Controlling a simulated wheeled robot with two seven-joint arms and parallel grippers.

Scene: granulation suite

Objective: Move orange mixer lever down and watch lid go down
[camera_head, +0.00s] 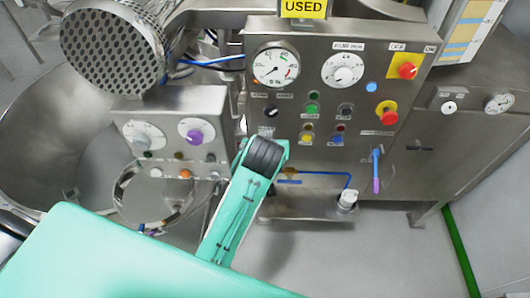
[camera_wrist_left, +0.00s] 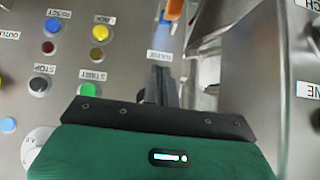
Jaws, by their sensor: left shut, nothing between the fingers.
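The orange lever (camera_wrist_left: 174,9) is at the top edge of the left wrist view, cut off by the frame, with a blue part beside it. My left gripper (camera_wrist_left: 160,68) is shut and empty, its fingers just below the lever in that picture, near a white label on the control panel. I cannot tell whether they touch it. In the head view my teal left arm and its black joint cover this spot, so the lever and fingers are hidden there. A large steel mixer bowl (camera_head: 25,150) stands at the left. I cannot make out its lid clearly. My right gripper is out of view.
The steel control panel (camera_head: 428,65) carries gauges and several buttons, with red stop knobs at right. A smaller panel (camera_head: 125,103) is to the left, under a perforated steel cylinder (camera_head: 112,45). Floor is free at lower right.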

